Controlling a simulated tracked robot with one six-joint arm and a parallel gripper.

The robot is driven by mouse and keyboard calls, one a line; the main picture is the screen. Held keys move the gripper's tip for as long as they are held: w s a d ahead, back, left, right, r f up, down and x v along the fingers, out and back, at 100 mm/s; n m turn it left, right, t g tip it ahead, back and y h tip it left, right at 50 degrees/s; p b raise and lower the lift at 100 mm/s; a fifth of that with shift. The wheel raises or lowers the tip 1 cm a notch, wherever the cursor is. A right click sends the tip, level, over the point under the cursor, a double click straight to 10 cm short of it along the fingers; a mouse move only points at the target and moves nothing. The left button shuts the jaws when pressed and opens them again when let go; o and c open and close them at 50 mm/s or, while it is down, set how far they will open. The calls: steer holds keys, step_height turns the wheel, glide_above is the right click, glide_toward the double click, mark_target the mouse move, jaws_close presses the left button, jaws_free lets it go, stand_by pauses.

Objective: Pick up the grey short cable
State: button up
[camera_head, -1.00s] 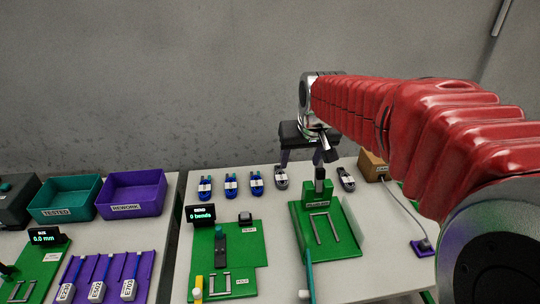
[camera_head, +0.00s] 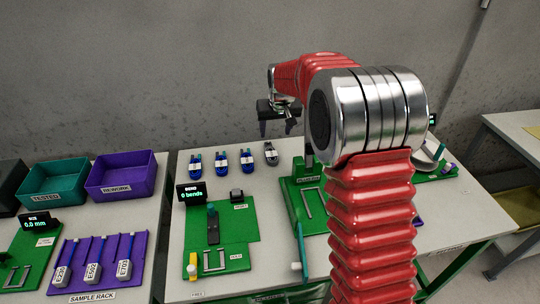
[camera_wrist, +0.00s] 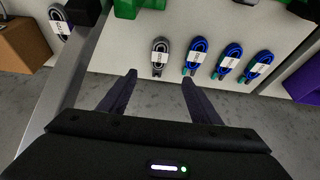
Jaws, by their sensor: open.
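A grey bundled cable with a white label (camera_head: 271,154) lies at the right end of the visible row of cables at the table's back edge. It also shows in the wrist view (camera_wrist: 159,57), just beyond the fingertips and between their lines. A second grey cable (camera_wrist: 61,22) lies at the upper left of the wrist view; my arm hides it in the head view. I cannot tell which is shorter. My gripper (camera_head: 276,127) is open and empty, with its fingers apart (camera_wrist: 160,82). It is above and behind the table edge, not touching the cable.
Several blue cables (camera_head: 221,161) lie beside the grey one. Green fixture boards (camera_head: 235,255) (camera_head: 290,195) stand nearer on the white table. A brown box (camera_wrist: 22,42) is at the wrist view's left. Purple (camera_head: 122,177) and teal (camera_head: 55,182) bins stand left. A grey wall is behind.

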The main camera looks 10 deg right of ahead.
steer(key=w+f, duration=0.2)
steer(key=f, duration=0.1)
steer(key=shift+w+f, duration=0.1)
steer(key=shift+w, duration=0.25)
glide_above(271, 152)
steer(key=s, duration=0.2)
steer(key=shift+s+f, duration=0.2)
steer(key=shift+f, duration=3.75)
steer(key=shift+f, duration=0.1)
steer(key=shift+x, duration=2.4)
steer(key=shift+f, duration=0.1)
steer(key=shift+f, duration=0.25)
